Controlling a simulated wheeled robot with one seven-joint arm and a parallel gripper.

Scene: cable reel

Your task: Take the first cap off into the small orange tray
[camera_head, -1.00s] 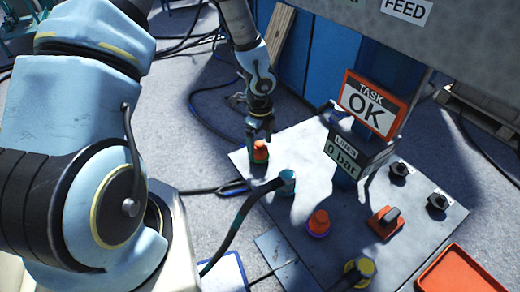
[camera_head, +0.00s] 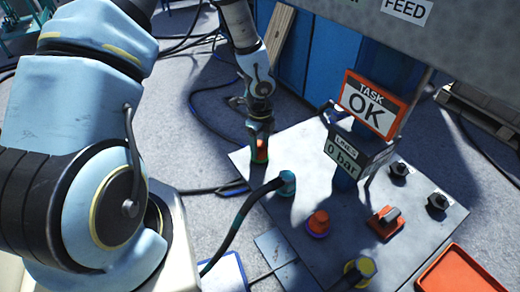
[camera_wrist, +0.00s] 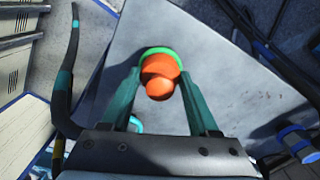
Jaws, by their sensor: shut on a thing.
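An orange cap (camera_head: 262,153) with a green ring at its base stands at the far left corner of the grey panel (camera_head: 310,160). It also shows in the wrist view (camera_wrist: 161,72). My gripper (camera_head: 260,146) has come down over this cap, and its teal fingers are shut on it from both sides. The cap still sits at the panel. A second orange cap (camera_head: 318,222) with a purple ring stands nearer the middle of the panel. The orange tray (camera_head: 458,272) is at the lower right, partly cut off by the picture edge, and its visible floor is empty.
A dark hose with a teal fitting (camera_head: 286,181) joins the panel between the two caps. An orange-based switch (camera_head: 387,219), black knobs (camera_head: 399,171) and a yellow fitting (camera_head: 360,268) stand on the panel. Signs reading "TASK OK" (camera_head: 372,103) and "0 bar" (camera_head: 345,158) rise behind.

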